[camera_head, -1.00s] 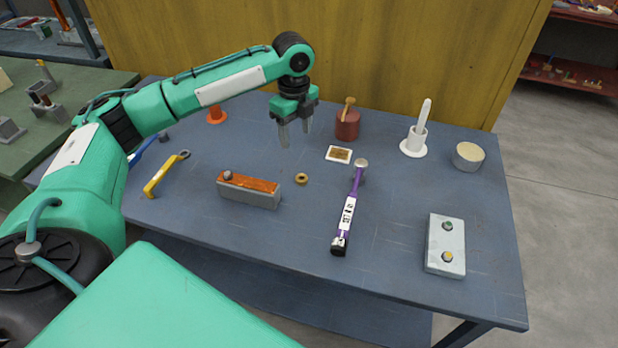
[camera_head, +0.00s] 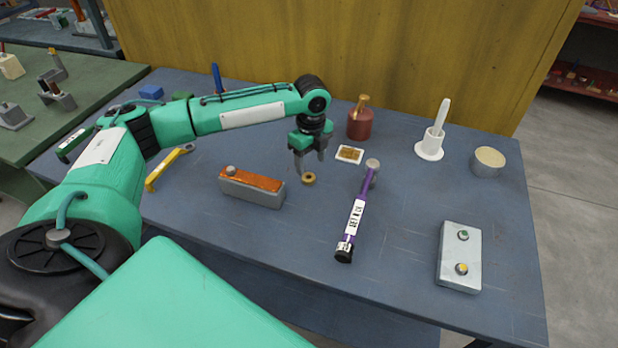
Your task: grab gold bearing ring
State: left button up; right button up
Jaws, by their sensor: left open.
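The gold bearing ring (camera_head: 308,179) lies flat on the blue table (camera_head: 400,290), between the grey and orange block and the purple-handled hammer. My left gripper (camera_head: 309,171) points down right by the ring, its two fingers apart. One finger shows at the ring's left and the other behind it at the upper right. I cannot tell whether the fingertips touch the ring or hang a little above it. Nothing is held between the fingers. My right gripper does not show.
A grey block with an orange top (camera_head: 252,187) lies left of the ring. A purple hammer (camera_head: 356,215) lies to its right. A small white tile (camera_head: 349,154) and a red pot (camera_head: 360,124) stand behind. A button box (camera_head: 459,257) sits front right. The table's front middle is clear.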

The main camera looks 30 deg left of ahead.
aim_at(309, 177)
pick_arm(q)
jog(key=shift+s+a+f+p, duration=0.1)
jog(key=shift+f+p, duration=0.1)
jog(key=shift+f, duration=0.7)
jog(key=shift+w+a+f+p, duration=0.1)
jog(key=shift+f+p, duration=0.1)
jog(key=shift+f, duration=0.7)
jog(key=shift+s+a+f+p, duration=0.1)
jog(key=shift+f+p, duration=0.1)
jog(key=shift+f, duration=0.7)
jog(key=c, duration=1.1)
jog(key=shift+r, duration=0.1)
